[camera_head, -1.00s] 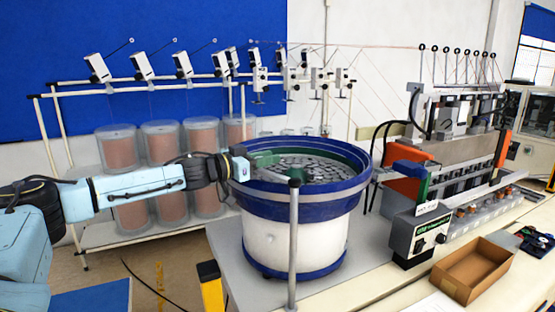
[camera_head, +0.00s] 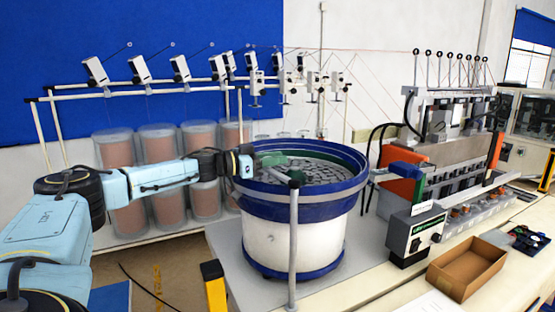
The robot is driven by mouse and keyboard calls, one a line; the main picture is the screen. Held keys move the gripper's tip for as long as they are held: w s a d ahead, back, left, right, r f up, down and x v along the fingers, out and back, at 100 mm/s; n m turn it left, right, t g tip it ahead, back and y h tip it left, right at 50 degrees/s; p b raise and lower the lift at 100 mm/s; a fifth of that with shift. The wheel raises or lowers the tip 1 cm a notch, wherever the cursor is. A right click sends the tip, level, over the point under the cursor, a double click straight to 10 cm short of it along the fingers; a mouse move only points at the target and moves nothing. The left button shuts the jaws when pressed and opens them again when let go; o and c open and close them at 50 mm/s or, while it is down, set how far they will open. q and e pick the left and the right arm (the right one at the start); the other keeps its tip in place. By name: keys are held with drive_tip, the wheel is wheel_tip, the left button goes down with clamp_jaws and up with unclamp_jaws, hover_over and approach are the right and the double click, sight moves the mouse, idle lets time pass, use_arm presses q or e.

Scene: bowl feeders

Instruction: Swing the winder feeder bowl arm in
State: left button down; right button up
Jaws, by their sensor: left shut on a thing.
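The feeder bowl (camera_head: 300,208) is a white drum with blue bands, standing on a pale bench. Its open top holds many small grey parts. A grey post (camera_head: 293,245) stands in front of the bowl. From its top, a short bowl arm (camera_head: 281,173) reaches left and back over the near left rim. A green piece (camera_head: 272,160) shows by the arm's far end. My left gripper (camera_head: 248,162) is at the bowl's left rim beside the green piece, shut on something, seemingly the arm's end. The fingertips are too small to make out. My right gripper is out of view.
A grey control box (camera_head: 415,235) with a green-and-blue bracket stands right of the bowl. An open cardboard box (camera_head: 467,267) lies on the bench. The winding machine (camera_head: 455,150) fills the right. Spools in clear tubs (camera_head: 160,150) stand behind my left arm.

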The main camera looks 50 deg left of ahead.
use_arm(q)
drive_tip(key=c, duration=1.1)
unclamp_jaws()
drive_tip(key=shift+c, duration=0.2)
drive_tip(key=b+v, duration=0.5)
drive_tip(key=v, duration=0.8)
drive_tip(key=shift+s, duration=0.2)
drive_tip(key=shift+c, duration=0.5)
